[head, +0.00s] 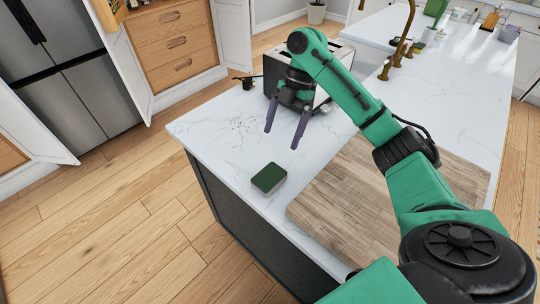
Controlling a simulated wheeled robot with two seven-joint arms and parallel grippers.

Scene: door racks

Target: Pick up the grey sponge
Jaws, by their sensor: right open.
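The grey sponge (269,178) lies on the white marble counter near its left front edge. Its top is dark green and its sides are grey. My right gripper (283,140) hangs above the counter, farther back than the sponge and apart from it. Its two purple fingers are spread and nothing is between them. My left gripper is not in view.
A wooden board (362,208) lies on the counter right of the sponge. A toaster-like appliance (322,92) stands behind my right gripper. Dark crumbs (246,127) are scattered on the counter. A brass faucet (397,45) stands farther back.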

